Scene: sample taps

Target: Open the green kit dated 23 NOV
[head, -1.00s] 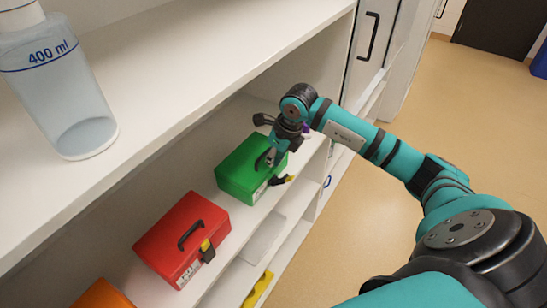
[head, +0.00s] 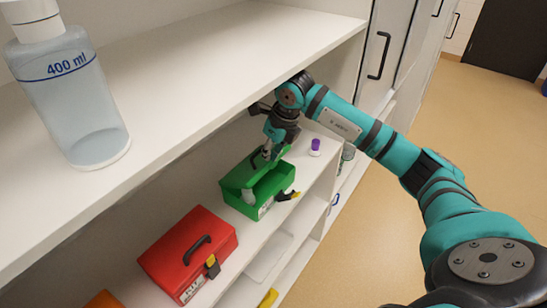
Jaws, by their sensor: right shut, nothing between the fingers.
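The green kit (head: 258,186) stands on the middle shelf. My left gripper is not in view.
A red kit (head: 190,250) stands closed nearer me on the same shelf, with an orange one (head: 103,299) at the bottom edge. A purple-capped bottle (head: 315,148) stands beyond the green kit. The upper shelf, with a 400 ml bottle (head: 70,90), overhangs.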

